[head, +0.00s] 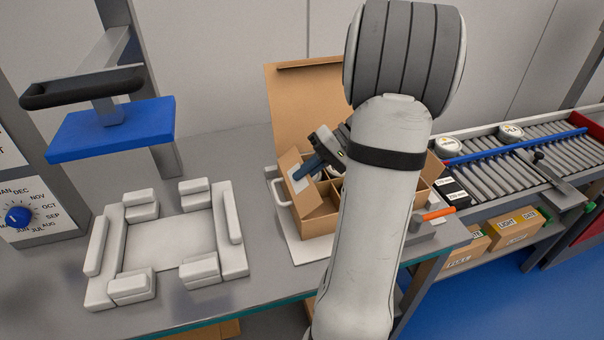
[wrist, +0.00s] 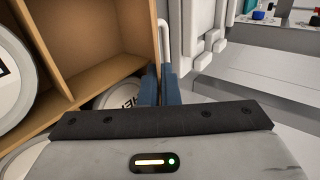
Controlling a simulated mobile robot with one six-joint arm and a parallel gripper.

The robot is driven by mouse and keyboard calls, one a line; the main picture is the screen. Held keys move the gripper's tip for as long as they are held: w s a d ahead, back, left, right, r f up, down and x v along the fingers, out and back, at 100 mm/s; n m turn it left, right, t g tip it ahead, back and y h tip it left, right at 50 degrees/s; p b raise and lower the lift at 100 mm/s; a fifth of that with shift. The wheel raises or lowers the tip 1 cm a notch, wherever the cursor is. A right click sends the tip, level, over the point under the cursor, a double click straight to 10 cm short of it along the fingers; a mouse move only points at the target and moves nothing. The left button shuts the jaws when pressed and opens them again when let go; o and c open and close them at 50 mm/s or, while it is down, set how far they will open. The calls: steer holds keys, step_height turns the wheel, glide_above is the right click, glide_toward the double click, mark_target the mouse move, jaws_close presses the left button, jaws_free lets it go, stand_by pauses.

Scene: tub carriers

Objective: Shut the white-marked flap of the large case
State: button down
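The large case (head: 318,224) is an open cardboard box with dividers on the workbench, partly hidden behind my arm. Its flap with a white label (head: 299,184) stands up and tilts outward at the case's left side. A taller back flap (head: 292,92) stands upright. My gripper (head: 305,172) is by the labelled flap, its blue fingers close to the flap's top edge; I cannot tell whether they touch. In the wrist view the blue fingers (wrist: 160,86) are together with nothing visible between them, beside the cardboard wall (wrist: 105,35). Round white tubs (wrist: 120,93) sit in the compartments.
A white padded fixture (head: 170,243) stands on the bench to the left. A blue plate with a black handle (head: 112,128) hangs above it. A roller conveyor (head: 510,160) with tubs is at the right. An orange-handled tool (head: 438,214) lies by the case.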

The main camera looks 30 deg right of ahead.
steer(key=shift+s+d+f+t+y+b, duration=0.15)
steer(key=shift+f+t+y+b, duration=0.2)
steer(key=shift+y, duration=0.45)
steer(key=c, duration=1.6)
jaws_free()
steer(key=shift+c, duration=0.2)
